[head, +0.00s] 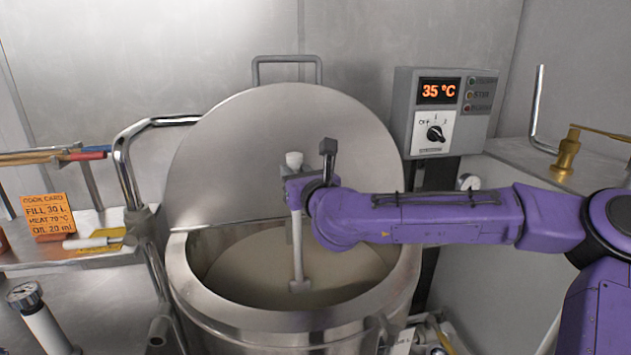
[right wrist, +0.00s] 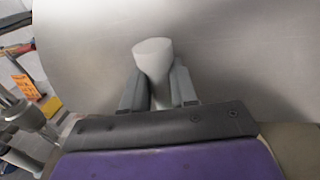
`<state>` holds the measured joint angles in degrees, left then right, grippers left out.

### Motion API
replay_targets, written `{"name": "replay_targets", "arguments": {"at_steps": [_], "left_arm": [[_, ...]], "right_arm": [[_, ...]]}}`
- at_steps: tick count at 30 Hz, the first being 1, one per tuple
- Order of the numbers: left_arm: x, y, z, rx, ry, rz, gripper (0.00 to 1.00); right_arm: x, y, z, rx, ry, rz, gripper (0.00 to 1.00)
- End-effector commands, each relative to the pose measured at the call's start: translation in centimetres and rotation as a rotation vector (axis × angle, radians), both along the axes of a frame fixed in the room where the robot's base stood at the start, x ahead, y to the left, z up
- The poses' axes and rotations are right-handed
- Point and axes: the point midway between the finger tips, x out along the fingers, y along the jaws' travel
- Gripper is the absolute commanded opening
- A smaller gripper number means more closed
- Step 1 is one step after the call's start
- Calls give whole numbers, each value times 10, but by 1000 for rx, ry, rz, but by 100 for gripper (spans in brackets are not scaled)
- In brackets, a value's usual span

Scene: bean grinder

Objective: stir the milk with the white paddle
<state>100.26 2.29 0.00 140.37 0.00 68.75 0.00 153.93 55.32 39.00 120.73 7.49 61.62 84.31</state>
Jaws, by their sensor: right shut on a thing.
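The white paddle (head: 297,240) stands nearly upright over the open steel kettle (head: 280,320). Its lower end is at the surface of the pale milk (head: 250,262); I cannot tell how deep it reaches. My right gripper (head: 297,185) is shut on the paddle's upper shaft, just below the knob. In the right wrist view the paddle's white knob (right wrist: 152,55) sticks up between the two grey fingers of the gripper (right wrist: 158,92). My left gripper is not in view.
The round kettle lid (head: 230,150) is raised behind the pot. A control box (head: 442,110) reading 35 °C is on the right. A bent steel pipe (head: 122,165) rises at the left. An orange cook card (head: 48,215) and a white pen-like tool (head: 88,242) are on the left shelf.

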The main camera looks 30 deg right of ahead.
Motion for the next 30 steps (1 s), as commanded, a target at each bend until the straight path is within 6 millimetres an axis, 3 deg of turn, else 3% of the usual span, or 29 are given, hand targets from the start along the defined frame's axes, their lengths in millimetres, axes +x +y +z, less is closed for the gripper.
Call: {"name": "replay_targets", "arguments": {"at_steps": [13, 27, 30], "left_arm": [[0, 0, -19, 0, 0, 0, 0], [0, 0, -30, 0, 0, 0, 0], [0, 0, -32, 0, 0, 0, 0]], "right_arm": [[4, 63, -1, 0, -2, 1, 0], [-16, 91, 0, 0, -3, 0, 0], [-22, 88, 0, 1, -2, 0, 0]]}}
